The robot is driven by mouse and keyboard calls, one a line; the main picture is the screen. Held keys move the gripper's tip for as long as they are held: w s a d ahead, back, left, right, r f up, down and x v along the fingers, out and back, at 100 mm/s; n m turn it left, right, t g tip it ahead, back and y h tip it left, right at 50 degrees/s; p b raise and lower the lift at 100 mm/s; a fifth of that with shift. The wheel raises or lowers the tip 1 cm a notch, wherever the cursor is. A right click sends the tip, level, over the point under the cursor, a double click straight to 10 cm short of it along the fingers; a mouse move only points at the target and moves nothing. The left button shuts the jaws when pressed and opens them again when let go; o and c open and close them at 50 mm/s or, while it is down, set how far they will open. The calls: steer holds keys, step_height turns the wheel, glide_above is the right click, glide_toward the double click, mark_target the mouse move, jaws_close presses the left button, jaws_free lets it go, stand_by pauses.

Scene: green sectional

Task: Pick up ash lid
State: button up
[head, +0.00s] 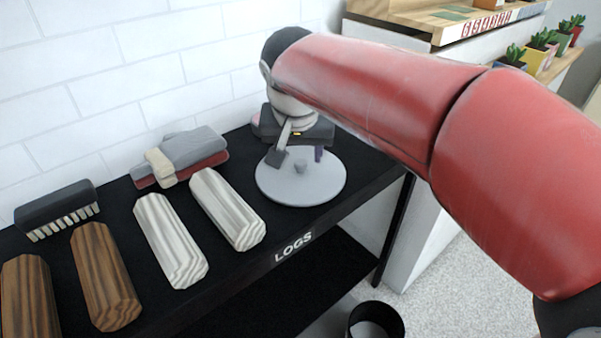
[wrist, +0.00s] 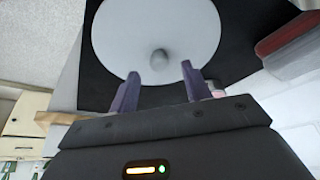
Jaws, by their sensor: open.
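The ash lid (head: 285,187) is a round, light grey disc with a small knob in its middle. It lies flat on the right part of the black shelf top in the head view. In the wrist view the lid (wrist: 120,35) fills the upper middle, with its knob between the line of my two fingers. My gripper (head: 299,158) is over the back part of the lid. In the wrist view my gripper (wrist: 159,80) has its purple fingers spread apart, with nothing between them. I cannot tell whether the fingertips touch the lid.
On the black shelf (head: 130,235), left of the lid, lie two pale logs (head: 228,210) and two brown logs (head: 104,275). A brush (head: 58,208) and folded gloves (head: 180,155) lie near the tiled wall. A dark bin (head: 375,322) stands on the floor.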

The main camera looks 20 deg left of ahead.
mark_target(301, 169)
steer(key=shift+x, duration=1.25)
jaws_close()
steer(key=shift+r, duration=0.1)
